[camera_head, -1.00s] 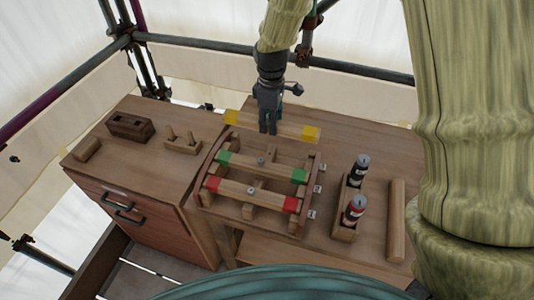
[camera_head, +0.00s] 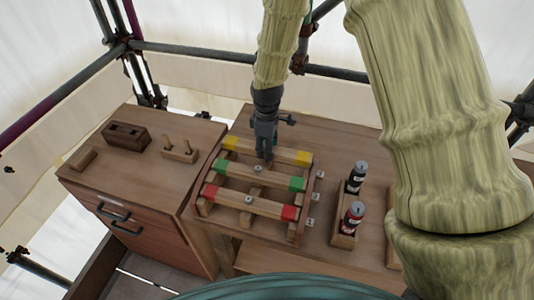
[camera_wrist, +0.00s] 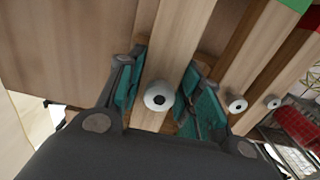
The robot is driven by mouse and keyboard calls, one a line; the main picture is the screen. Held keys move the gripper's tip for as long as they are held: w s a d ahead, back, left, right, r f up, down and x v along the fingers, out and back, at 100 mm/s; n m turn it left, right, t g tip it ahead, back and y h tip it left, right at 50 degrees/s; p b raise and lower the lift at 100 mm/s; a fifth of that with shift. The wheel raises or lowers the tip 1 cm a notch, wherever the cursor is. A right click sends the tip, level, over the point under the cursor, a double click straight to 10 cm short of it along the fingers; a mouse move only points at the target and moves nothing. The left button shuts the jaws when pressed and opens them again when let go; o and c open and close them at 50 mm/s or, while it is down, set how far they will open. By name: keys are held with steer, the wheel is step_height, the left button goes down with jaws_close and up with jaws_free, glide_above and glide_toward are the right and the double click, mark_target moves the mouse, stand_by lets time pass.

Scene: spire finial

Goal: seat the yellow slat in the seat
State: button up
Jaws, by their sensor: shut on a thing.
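The yellow slat (camera_head: 285,154), a wooden bar with yellow ends, lies across the far end of the wooden frame (camera_head: 311,197), level with the other slats. My gripper (camera_head: 265,152) is shut on its middle. In the wrist view the teal finger pads of my gripper (camera_wrist: 177,100) stand on both sides of the slat (camera_wrist: 150,118), with a round white fastener between them. A green-ended slat (camera_head: 235,173) and a red-ended slat (camera_head: 240,199) lie across the frame nearer to me. The seat under the yellow slat is hidden, so I cannot tell whether it is fully down.
A wooden holder with two dark bottles (camera_head: 354,199) stands right of the frame. Scaffold poles run behind the table.

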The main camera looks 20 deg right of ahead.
steer(key=shift+f+p, duration=0.5)
steer(key=shift+f, duration=1.3)
steer(key=shift+f, duration=0.1)
steer(key=o, duration=1.1)
steer(key=shift+r+b, duration=2.05)
steer(key=shift+r, duration=4.1)
